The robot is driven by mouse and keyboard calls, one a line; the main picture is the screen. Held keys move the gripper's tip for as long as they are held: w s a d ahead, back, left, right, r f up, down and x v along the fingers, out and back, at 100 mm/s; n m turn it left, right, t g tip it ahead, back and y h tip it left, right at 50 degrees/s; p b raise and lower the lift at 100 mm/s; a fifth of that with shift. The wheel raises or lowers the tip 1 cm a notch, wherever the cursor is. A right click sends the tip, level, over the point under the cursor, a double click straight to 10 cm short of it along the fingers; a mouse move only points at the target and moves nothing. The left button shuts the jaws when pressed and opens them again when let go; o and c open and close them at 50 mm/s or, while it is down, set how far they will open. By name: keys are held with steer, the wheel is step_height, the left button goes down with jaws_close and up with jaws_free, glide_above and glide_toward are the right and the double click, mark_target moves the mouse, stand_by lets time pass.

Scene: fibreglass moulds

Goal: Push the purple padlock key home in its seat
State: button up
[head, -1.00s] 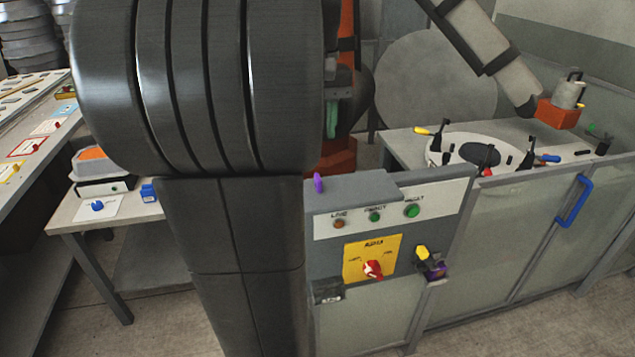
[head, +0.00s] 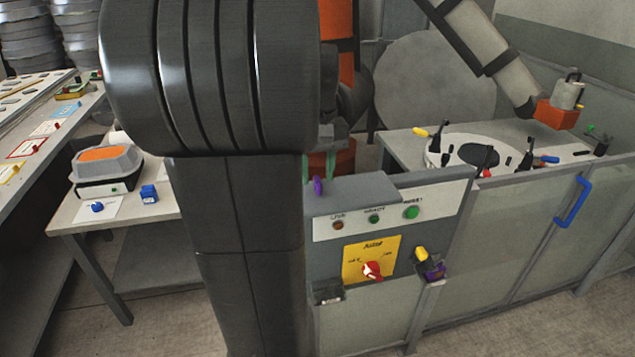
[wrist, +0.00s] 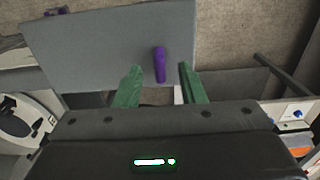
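The purple key (head: 318,186) is on top of the grey control cabinet, at its left rear edge in the head view. The wrist view shows the key (wrist: 160,65) on the grey top, lying in the picture between my two green fingertips. My gripper (wrist: 160,72) is open, with a gap on both sides of the key. In the head view my gripper (head: 333,160) is close beside and behind the key, partly hidden by my arm. The key's seat cannot be made out.
The cabinet front has lamps and a red rotary switch (head: 372,270) on a yellow plate. A fenced bench with a round white mould (head: 450,150) stands to the right. A side table with a scale (head: 105,170) and a blue padlock (head: 149,194) stands left.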

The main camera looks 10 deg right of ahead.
mark_target(318, 179)
steer(key=shift+f, duration=1.1)
jaws_close()
step_height(318, 179, up, 10)
steer(key=shift+r+b, duration=0.1)
steer(key=shift+b, duration=0.2)
steer(key=shift+s, duration=0.1)
